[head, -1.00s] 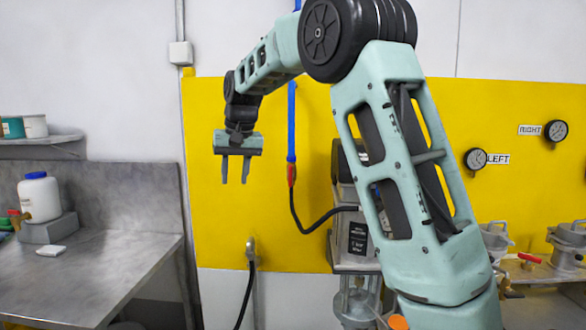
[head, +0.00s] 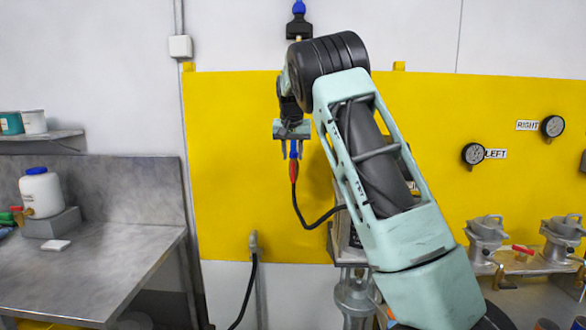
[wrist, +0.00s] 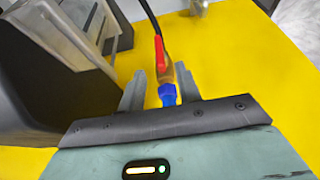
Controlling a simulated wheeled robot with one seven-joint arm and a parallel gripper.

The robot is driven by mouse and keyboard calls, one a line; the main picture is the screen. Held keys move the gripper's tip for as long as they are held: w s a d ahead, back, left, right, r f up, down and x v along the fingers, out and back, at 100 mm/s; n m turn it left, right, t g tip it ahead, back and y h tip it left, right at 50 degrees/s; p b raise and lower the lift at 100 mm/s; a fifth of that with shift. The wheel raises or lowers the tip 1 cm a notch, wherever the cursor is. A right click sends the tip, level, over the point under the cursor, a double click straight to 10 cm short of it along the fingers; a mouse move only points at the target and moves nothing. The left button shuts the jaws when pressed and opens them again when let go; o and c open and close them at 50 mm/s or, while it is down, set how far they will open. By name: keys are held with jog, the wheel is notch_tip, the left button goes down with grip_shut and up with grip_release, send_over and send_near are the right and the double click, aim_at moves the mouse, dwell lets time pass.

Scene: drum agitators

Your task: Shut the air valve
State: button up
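The air valve appears to be the brass fitting with a red lever (head: 294,170) at the lower end of the blue pipe, above a black hose. In the wrist view the red lever (wrist: 161,55) runs roughly in line with the pipe and hose. A blue fitting (wrist: 167,94) sits nearer to me. My gripper (head: 292,150) is in front of the pipe, just above the lever. In the wrist view my gripper (wrist: 160,85) is open, one finger each side of the blue and brass fittings, with gaps showing. Its hold is empty. My gripper hides part of the pipe.
A yellow wall panel (head: 225,170) lies behind. A grey machine (wrist: 75,40) stands close on the left in the wrist view. Two gauges, one the left gauge (head: 473,154), are on the wall. Another red handle (head: 523,250) is at the right. A metal bench (head: 110,260) is at left.

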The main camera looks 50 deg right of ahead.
aim_at(293, 164)
jog(key=p+x, duration=0.2)
jog(key=x, duration=0.5)
jog(key=shift+d+f, duration=0.15)
jog(key=shift+f, duration=0.15)
jog(key=shift+c, duration=0.3)
grip_shut()
